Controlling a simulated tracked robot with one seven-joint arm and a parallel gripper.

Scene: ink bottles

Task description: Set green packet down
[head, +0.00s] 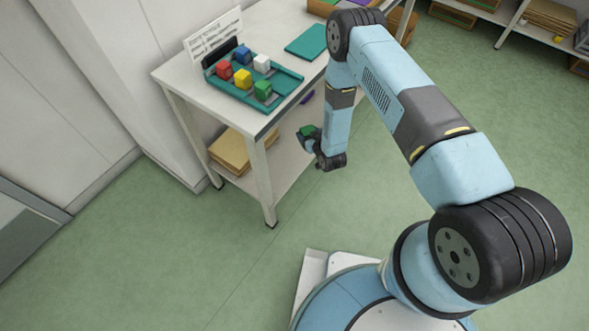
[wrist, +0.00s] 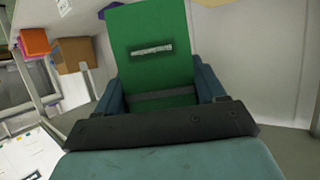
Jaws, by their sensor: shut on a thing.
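The green packet (wrist: 150,30) stands up between the two fingers of my gripper (wrist: 158,88) in the wrist view, with a pale label strip on its face. Its lower end is hidden by the gripper body. In the head view a small part of the green packet (head: 307,130) shows at the end of my arm. My gripper (head: 310,139) is shut on it and hangs in front of the white table (head: 177,75), below the tabletop level. The packet appears clear of any surface.
A teal tray (head: 291,80) with several coloured blocks stands on the table beside a sign (head: 214,38). A teal mat (head: 308,42) lies further right. Brown packets (head: 230,150) lie on the lower shelf. Green floor (head: 150,265) is open in front.

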